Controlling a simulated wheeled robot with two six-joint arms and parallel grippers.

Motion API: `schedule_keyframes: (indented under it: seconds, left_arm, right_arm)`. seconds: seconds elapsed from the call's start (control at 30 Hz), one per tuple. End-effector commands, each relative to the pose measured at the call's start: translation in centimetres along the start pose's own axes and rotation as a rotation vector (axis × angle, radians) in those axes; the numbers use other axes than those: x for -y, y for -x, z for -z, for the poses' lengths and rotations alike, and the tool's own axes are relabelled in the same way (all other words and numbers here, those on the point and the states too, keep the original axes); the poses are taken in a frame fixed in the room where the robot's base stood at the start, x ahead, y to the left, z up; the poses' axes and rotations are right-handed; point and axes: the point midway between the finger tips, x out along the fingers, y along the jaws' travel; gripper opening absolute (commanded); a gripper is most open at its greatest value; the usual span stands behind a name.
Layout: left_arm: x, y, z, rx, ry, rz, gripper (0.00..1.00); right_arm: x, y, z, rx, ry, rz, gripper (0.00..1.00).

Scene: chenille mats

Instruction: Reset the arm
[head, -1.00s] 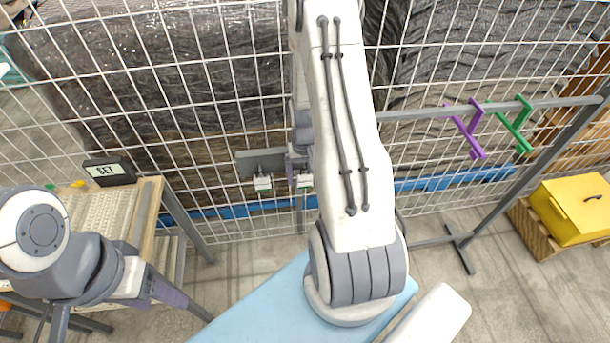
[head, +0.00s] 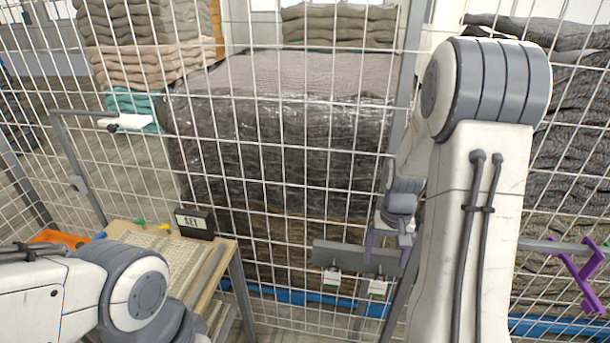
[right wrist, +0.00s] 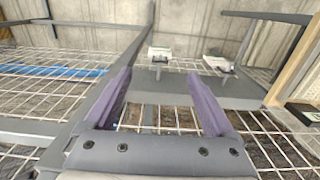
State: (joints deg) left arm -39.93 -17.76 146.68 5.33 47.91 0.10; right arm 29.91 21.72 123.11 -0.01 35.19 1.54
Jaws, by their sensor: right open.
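My right arm rises large on the right of the head view and bends over at the top. Its right gripper (head: 388,256) is small beyond the arm, in front of the wire fence, with purple fingers beside a grey bar (head: 325,255). In the right wrist view the two purple fingers (right wrist: 160,78) stand apart with nothing held between them. The grey bar (right wrist: 180,92) lies beyond them; I cannot tell whether they touch it. My left arm comes in at the lower left of the head view; its gripper is out of the picture.
A wire mesh fence (head: 262,140) spans the view, with wrapped stacks behind it. A wooden table (head: 228,250) with a small dark display (head: 194,223) stands at the left. White clips (head: 332,277) hang under the bar. A purple hook (head: 580,285) hangs on a rail at the right.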

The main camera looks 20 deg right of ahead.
Motion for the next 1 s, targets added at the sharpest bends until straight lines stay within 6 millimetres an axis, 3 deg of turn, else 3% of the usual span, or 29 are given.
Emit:
schedule_keyframes:
  seconds: [0.17,0.27,0.4,0.5,0.6,0.8,0.9,1.0]
  left_arm:
    - [0.0,-0.2,0.0,0.0,0.0,0.0,0.57]
    - [0.1,-0.8,0.0,0.0,0.0,0.0,0.57]
    - [0.1,-1.8,-0.1,0.0,0.0,0.0,0.57]
    - [0.2,-2.6,-0.1,0.0,0.0,0.0,0.57]
    - [0.2,-3.3,-0.2,0.0,-0.001,0.0,0.57]
    - [0.3,-4.5,-0.2,0.0,-0.001,0.0,0.57]
    - [0.3,-4.8,-0.2,0.0,-0.001,0.0,0.57]
    - [0.4,-4.9,-0.3,0.0,-0.001,0.0,0.57]
  right_arm:
    - [1.3,0.3,-0.4,-0.004,0.035,0.002,0.89]
    - [4.7,1.0,-1.8,-0.01,0.131,0.007,0.89]
    - [11.3,2.5,-6.6,-0.019,0.353,0.021,0.89]
    - [15.1,3.4,-11.2,-0.022,0.526,0.035,0.89]
    - [17.7,4.0,-16.4,-0.022,0.698,0.05,0.89]
    - [19.0,4.5,-25.4,-0.015,1.002,0.079,0.89]
    - [18.6,4.5,-28.2,-0.011,1.103,0.088,0.89]
    - [18.2,4.5,-29.8,-0.007,1.162,0.093,0.89]
